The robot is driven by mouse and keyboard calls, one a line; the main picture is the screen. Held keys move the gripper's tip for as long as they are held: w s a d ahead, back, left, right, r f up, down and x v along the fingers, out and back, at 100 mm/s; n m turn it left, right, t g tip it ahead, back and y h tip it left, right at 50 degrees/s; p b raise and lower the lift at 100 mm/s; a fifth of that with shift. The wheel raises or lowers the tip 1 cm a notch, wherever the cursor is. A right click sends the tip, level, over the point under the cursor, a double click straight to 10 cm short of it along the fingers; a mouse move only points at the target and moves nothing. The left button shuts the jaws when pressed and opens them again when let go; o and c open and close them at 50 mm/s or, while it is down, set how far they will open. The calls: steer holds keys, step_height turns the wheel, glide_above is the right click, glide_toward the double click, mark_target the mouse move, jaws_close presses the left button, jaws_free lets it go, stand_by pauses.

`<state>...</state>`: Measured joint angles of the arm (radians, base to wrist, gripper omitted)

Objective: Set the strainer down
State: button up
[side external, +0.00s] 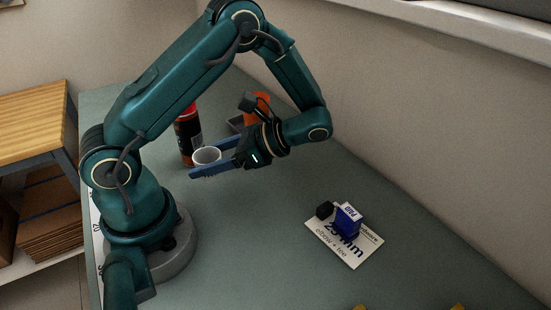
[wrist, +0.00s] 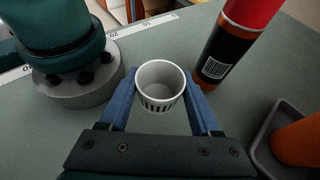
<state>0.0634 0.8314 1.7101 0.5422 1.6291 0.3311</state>
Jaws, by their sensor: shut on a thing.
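The strainer (side external: 207,155) is a white round cup with an open top. In the wrist view the strainer (wrist: 160,82) shows dark slots around its lower wall. My gripper (side external: 204,161) is shut on it, with one blue finger on each side; the wrist view shows my gripper (wrist: 160,90) the same way. The strainer looks upright. Whether its bottom touches the bench or hangs just above it, I cannot tell.
A red and black can (side external: 188,136) stands close beside the strainer. A dark tray (wrist: 262,138) with an orange thing (wrist: 300,142) is nearby. A white 25 mm card (side external: 340,252) carries a blue block (side external: 348,221) and a black piece (side external: 325,210). The bench (side external: 245,225) between is clear.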

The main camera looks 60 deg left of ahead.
steer(key=w+a+r+m+t+y, duration=0.2)
steer(key=w+a+r+m+t, duration=0.1)
steer(key=w+m+t, duration=0.3)
steer(key=w+a+r+m+t+y, duration=0.2)
steer(key=w+a+m+t+y, duration=0.1)
steer(key=w+m+t, duration=0.3)
glide_above(303, 169)
steer(key=f, duration=0.4)
steer(key=a+f, duration=0.1)
steer(key=shift+s+f, duration=0.3)
steer(key=shift+f, duration=0.1)
steer(key=shift+w+d+f, duration=0.25)
steer(key=shift+w+d, duration=0.05)
steer(key=shift+d, duration=0.1)
steer(key=shift+f, duration=2.05)
steer(key=o, duration=1.3)
steer(key=shift+f, duration=0.1)
